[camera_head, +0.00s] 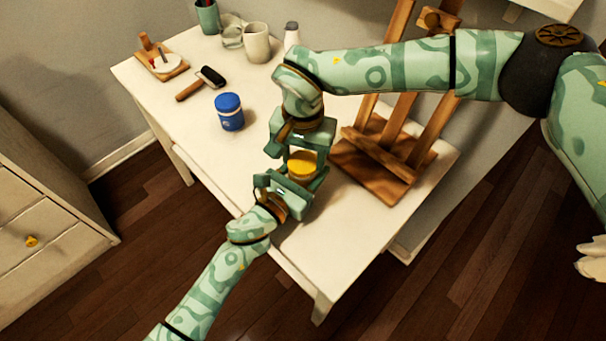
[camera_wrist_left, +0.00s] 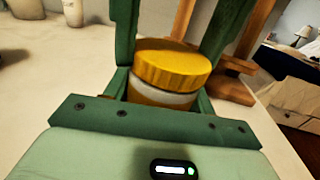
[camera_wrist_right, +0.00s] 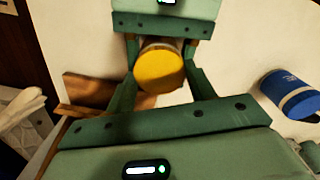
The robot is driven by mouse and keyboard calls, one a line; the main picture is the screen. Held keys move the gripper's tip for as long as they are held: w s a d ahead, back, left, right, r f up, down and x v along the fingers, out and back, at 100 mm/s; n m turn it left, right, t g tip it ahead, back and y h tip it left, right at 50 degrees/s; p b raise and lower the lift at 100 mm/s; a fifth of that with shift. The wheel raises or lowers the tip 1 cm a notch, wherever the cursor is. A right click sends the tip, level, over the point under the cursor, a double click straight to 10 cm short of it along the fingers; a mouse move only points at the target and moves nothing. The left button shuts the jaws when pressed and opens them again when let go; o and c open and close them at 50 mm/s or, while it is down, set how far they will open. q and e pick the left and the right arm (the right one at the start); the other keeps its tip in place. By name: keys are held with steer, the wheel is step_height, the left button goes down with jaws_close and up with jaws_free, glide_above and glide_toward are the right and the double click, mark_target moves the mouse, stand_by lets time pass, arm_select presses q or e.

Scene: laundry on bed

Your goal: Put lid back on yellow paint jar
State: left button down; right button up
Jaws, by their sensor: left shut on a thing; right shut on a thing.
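The yellow paint jar (camera_wrist_left: 160,97) has a yellow body with a pale band and is held upright between the fingers of my left gripper (camera_head: 277,190). The yellow lid (camera_head: 302,164) sits on or just over the jar's top and looks slightly tilted in the left wrist view (camera_wrist_left: 172,65). I cannot tell whether it is fully seated. My right gripper (camera_head: 308,150) comes from the far side and is shut on the lid, which also shows between its fingers in the right wrist view (camera_wrist_right: 159,71). The two grippers are very close together, and the jar's lower part is hidden.
A blue paint jar (camera_head: 229,113) stands on the white table (camera_head: 215,160). A brush or roller (camera_head: 201,83), a wooden board (camera_head: 160,62) and several cups (camera_head: 257,42) lie farther back. A wooden easel (camera_head: 372,165) stands close to the right of the grippers.

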steer(key=m, duration=1.9)
steer(key=shift+m, duration=0.3)
steer(key=m, duration=0.9)
steer(key=shift+f+m, duration=0.1)
steer(key=shift+m, duration=0.3)
steer(key=m, duration=0.9)
steer(key=shift+m, duration=0.4)
steer(key=o, duration=1.1)
